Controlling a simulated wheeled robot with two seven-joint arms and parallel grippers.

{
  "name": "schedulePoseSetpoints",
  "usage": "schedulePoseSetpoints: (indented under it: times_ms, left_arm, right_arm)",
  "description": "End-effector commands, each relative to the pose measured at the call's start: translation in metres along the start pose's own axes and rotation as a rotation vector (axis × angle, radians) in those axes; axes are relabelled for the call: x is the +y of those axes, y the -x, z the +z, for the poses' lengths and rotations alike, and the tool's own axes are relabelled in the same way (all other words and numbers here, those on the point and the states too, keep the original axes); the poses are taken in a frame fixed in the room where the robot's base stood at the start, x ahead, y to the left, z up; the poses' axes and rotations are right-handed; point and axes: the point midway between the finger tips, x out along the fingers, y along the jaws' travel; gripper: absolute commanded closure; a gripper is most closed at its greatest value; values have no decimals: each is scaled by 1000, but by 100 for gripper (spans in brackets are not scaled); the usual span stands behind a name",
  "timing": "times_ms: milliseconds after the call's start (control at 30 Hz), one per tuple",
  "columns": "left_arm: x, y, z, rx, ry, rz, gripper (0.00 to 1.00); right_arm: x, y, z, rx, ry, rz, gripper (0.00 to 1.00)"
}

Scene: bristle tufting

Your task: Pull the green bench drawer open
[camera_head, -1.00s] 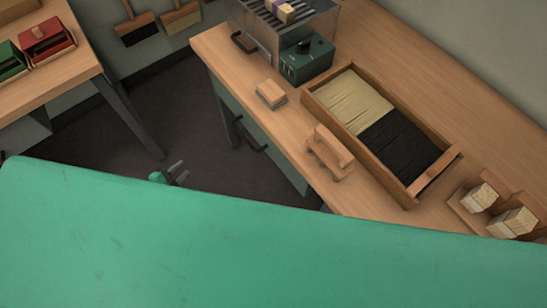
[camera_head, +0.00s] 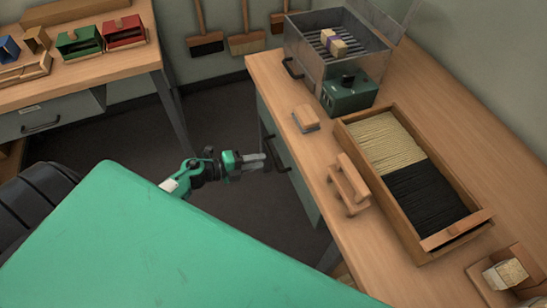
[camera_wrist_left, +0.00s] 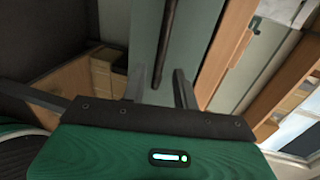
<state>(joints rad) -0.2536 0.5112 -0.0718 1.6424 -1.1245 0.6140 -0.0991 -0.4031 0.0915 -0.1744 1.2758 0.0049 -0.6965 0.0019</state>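The green bench drawer (camera_head: 302,197) is on the front of the wooden bench and looks shut. Its dark bar handle (camera_head: 281,160) also shows in the left wrist view (camera_wrist_left: 166,42). My left gripper (camera_head: 264,161) is open, its fingers pointing at the drawer front close to the handle. In the left wrist view (camera_wrist_left: 160,78) the bar appears between the two fingers, with a gap on each side. I cannot tell how deep it sits between them. My right gripper is not in view.
On the bench top (camera_head: 300,155) are a wooden tray (camera_head: 345,128) of pale and black bristles, a small brush block (camera_head: 304,115), a wooden stand (camera_head: 348,185) and a metal machine (camera_head: 310,65). Another bench (camera_head: 75,75) stands left. Dark floor (camera_head: 225,115) between them is clear.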

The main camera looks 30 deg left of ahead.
Motion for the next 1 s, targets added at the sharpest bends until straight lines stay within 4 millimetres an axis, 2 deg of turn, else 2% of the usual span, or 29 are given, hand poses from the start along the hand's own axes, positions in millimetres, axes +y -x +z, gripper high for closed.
schedulePoseSetpoints:
  times_ms: [100,300,500,733,767,900,1000]
  left_arm:
    - [-2,-23,1,-1,1,-3,70]
    - [-1,-50,1,-2,1,-2,70]
    - [0,-60,0,-1,1,0,70]
    - [0,-60,0,-1,1,0,70]
    - [0,-60,0,-1,1,0,74]
    - [0,-60,0,-1,1,0,100]
    - [0,-60,0,-1,1,1,100]
  right_arm:
    - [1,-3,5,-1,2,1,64]
    - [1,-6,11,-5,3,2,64]
    - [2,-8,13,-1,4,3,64]
    - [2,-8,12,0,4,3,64]
    - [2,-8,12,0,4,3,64]
    - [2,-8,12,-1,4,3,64]
    - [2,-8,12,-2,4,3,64]
